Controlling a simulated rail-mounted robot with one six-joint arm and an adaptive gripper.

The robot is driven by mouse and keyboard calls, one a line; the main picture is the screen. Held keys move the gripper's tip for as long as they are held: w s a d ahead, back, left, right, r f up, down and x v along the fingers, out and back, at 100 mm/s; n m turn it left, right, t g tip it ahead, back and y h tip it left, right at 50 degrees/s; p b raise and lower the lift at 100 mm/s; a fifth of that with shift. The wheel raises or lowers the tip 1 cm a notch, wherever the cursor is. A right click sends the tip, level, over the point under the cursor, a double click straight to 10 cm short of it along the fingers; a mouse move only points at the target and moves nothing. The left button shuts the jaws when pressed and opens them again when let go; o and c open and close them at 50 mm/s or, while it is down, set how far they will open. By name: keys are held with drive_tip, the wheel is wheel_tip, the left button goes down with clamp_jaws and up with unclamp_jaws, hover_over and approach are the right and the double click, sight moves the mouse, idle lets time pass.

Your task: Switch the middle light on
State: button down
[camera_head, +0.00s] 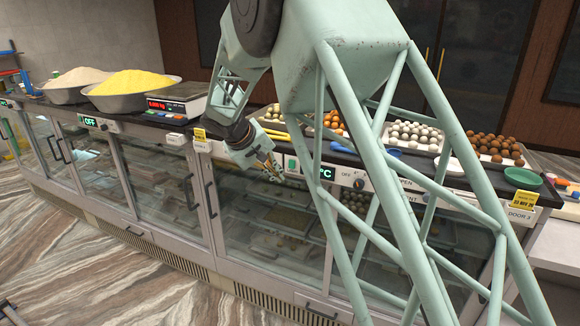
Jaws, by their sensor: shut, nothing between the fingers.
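My gripper (270,172) is shut and empty, pointing down to the right in front of the counter's front strip. It hangs just left of a control panel with a dark display (325,172) showing "°C" in green. A green patch (291,163) shows on that panel beside the fingers; I cannot tell whether it is a switch. A round knob (359,184) with lettering beside it is further right, partly behind my arm. Another panel at the left has a display reading "OFF" (89,122). I cannot make out a middle light switch or its state. Contact between gripper and panel cannot be told.
Glass-doored cases with handles (188,195) run below the strip. On top stand a bowl of yellow grains (132,90), a scale (178,100), trays of round sweets (412,134) and a green dish (523,178). My arm hides much of the right side.

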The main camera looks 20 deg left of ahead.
sight(289, 166)
drive_tip(key=shift+w, duration=0.1)
idle(0.3)
drive_tip(key=shift+w+d+f+p, duration=0.2)
drive_tip(key=shift+w+p, duration=0.45)
drive_tip(key=shift+w, duration=0.75)
drive_tip(key=shift+w+d+f+p, duration=0.2)
drive_tip(key=shift+w+p, duration=0.4)
drive_tip(key=shift+w, duration=0.8)
drive_tip(key=shift+w+d+f+p, duration=0.1)
drive_tip(key=shift+w+f+p, duration=0.15)
drive_tip(key=shift+w+p, duration=0.8)
drive_tip(key=shift+w+b, duration=0.6)
drive_tip(key=shift+w, duration=0.35)
drive_tip(key=shift+s, duration=0.1)
drive_tip(key=shift+s+b, duration=0.4)
drive_tip(key=shift+b, duration=0.15)
drive_tip(key=shift+s, duration=0.1)
